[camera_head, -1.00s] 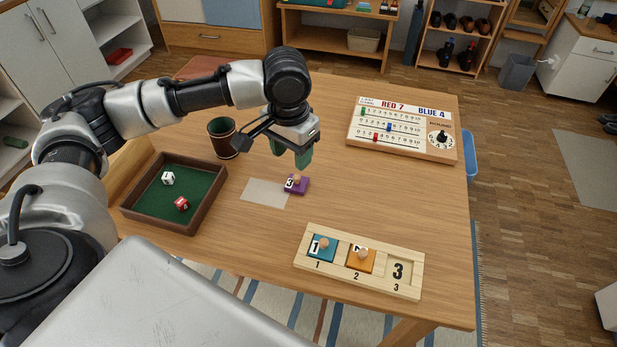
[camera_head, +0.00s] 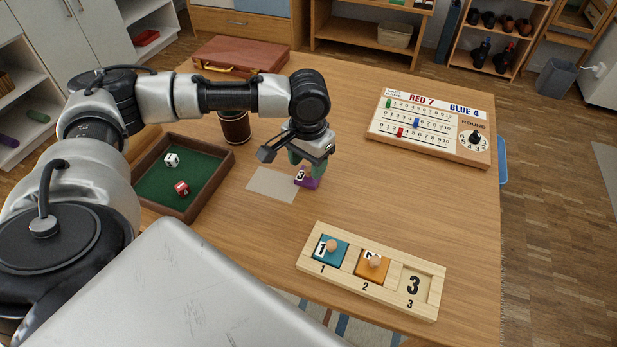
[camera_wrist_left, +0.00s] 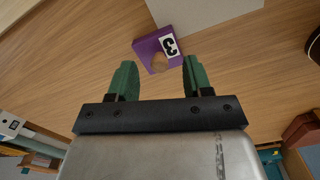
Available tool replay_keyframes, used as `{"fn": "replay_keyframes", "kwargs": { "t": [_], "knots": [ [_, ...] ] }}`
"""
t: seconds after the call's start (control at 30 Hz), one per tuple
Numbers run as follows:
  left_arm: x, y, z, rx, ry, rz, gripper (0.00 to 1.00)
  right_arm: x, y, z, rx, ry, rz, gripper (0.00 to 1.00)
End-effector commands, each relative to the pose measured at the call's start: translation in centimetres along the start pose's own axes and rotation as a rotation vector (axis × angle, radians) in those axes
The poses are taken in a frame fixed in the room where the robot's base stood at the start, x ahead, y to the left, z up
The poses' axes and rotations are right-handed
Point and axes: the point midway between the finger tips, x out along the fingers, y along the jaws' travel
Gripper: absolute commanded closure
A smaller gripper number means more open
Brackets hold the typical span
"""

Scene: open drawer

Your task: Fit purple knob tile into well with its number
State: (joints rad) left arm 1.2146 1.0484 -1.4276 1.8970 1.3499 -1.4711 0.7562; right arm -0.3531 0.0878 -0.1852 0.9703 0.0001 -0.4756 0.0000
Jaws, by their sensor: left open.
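The purple knob tile (camera_head: 309,182) lies on the table and bears a white label with a 3. In the left wrist view the tile (camera_wrist_left: 150,45) shows its round wooden knob (camera_wrist_left: 160,63) just ahead of the fingertips. My left gripper (camera_head: 307,168) is open above the tile, with its green fingers (camera_wrist_left: 160,72) spread to either side of the knob's line. The wooden tray (camera_head: 340,282) holds a teal tile (camera_head: 329,249) in well 1 and an orange tile (camera_head: 372,265) in well 2. Well 3 (camera_head: 414,286) is empty and shows a printed 3. My right gripper is not in view.
A green-lined dice tray (camera_head: 195,196) with two dice and a dark cup (camera_head: 235,127) stand to the left. A pale paper (camera_head: 267,185) lies beside the tile. A scoreboard (camera_head: 430,128) stands at the back right. The table between tile and wooden tray is clear.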

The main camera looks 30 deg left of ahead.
Motion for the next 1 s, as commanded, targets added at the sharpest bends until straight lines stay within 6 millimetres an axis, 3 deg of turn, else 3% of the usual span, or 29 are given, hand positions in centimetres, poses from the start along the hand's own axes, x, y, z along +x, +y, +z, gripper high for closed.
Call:
{"fn": "replay_keyframes", "kwargs": {
  "t": [0.13,0.4,0.7,1.0],
  "knots": [
    [1.6,0.06,-0.02,0.0,0.0,0.001,0.5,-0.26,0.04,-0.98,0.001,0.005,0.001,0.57],
    [1.73,0.08,-0.03,0.001,0.001,0.001,0.52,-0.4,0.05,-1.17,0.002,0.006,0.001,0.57],
    [1.71,0.08,-0.03,0.001,0.001,0.001,0.97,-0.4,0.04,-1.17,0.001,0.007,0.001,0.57],
    [1.57,0.08,-0.04,0.001,0.001,0.001,1.0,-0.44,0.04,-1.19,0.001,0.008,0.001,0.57]
  ]
}}
